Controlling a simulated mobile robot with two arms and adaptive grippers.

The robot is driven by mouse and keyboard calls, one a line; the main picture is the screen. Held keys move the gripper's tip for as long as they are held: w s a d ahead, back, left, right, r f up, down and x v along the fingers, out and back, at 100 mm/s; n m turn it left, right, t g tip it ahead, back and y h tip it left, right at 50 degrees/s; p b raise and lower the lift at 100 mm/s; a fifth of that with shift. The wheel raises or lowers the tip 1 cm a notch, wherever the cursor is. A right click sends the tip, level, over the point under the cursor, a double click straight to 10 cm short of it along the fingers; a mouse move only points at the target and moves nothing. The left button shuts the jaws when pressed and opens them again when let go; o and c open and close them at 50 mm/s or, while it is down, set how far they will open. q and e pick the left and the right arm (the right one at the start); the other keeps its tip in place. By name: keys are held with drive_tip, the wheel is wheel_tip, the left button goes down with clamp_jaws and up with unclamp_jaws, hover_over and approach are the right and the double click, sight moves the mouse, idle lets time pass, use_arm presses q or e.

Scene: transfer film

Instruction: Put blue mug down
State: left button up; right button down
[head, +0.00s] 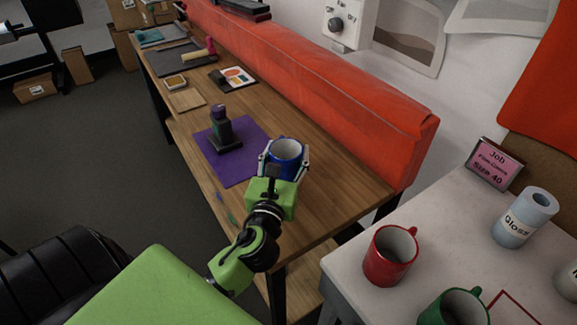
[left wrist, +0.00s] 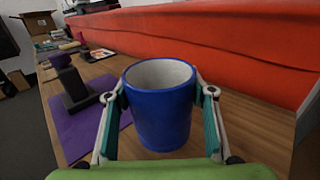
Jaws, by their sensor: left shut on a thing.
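The blue mug (head: 287,152) is upright at the right edge of the purple mat on the wooden bench, with a white inside. My left gripper (head: 283,160) is shut on it, with one finger on each side. In the left wrist view the blue mug (left wrist: 160,112) sits between the two fingers of my left gripper (left wrist: 160,108), both touching its sides. Its base is low over the wood, but I cannot tell whether it touches the bench. My right gripper is not in view.
A black stamp-like tool (head: 222,133) stands on the purple mat (head: 236,171). A long red padded roll (head: 330,85) lines the bench's back. A grey table (head: 455,240) at right holds a red mug (head: 390,256), a green mug (head: 452,308) and a Gloss roll (head: 524,217). Bare wood (head: 345,185) lies right of the blue mug.

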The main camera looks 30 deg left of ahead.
use_arm(q)
drive_tip(key=shift+w+f, duration=0.4)
wheel_tip(320, 180, down, 3)
drive_tip(key=shift+w+f+b, duration=0.1)
drive_tip(key=shift+f+b, duration=0.05)
drive_tip(key=shift+b, duration=0.45)
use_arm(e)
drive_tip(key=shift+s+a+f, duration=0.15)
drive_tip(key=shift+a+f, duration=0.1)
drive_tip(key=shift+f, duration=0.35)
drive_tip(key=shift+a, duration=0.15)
use_arm(q)
drive_tip(key=shift+f, duration=0.1)
drive_tip(key=o, duration=1.4)
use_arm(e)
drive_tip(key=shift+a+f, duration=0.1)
